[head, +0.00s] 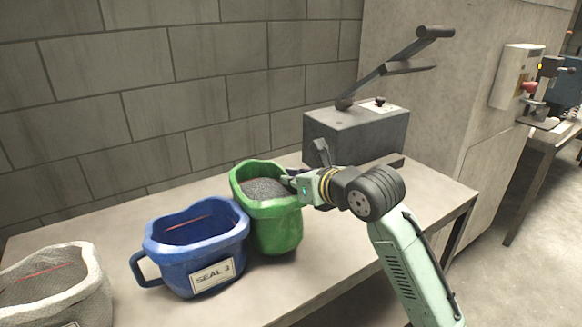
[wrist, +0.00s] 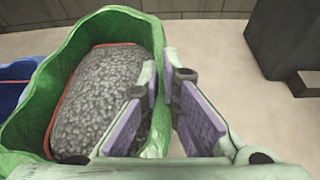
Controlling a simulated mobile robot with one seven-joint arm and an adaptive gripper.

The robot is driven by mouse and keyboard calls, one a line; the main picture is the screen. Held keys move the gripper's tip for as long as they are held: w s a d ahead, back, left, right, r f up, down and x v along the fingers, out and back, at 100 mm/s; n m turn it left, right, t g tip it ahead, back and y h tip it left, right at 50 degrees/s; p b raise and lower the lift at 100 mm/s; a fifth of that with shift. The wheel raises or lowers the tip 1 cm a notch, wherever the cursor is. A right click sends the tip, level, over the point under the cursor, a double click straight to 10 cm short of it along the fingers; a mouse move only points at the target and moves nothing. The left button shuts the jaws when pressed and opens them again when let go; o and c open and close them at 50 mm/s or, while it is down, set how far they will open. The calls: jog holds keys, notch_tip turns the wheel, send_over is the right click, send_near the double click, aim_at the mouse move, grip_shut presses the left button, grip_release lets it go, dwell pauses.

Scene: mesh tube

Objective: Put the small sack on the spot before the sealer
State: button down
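A green sack (head: 274,232) with a wavy open mouth and grey granules inside stands on the table, left of the sealer. It fills the left of the wrist view (wrist: 28,125). The sealer (head: 352,132) is a dark grey box with a raised lever arm; its lower part also shows at the wrist view's upper right (wrist: 284,42). My gripper (wrist: 165,95) is at the green sack's right rim, one finger over the inside and one outside. The rim lies between the fingers, with a narrow gap beside it, so the gripper looks open. The spot before the sealer is not clearly visible.
A blue container (head: 190,250) with a handle and a label stands left of the green sack, close against it. A pale grey mesh container (head: 60,285) is at the far left. The table (head: 345,240) is bare to the right of the green sack. A wall is behind.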

jog(key=shift+f, duration=1.45)
jog(key=c, duration=1.8)
grip_release()
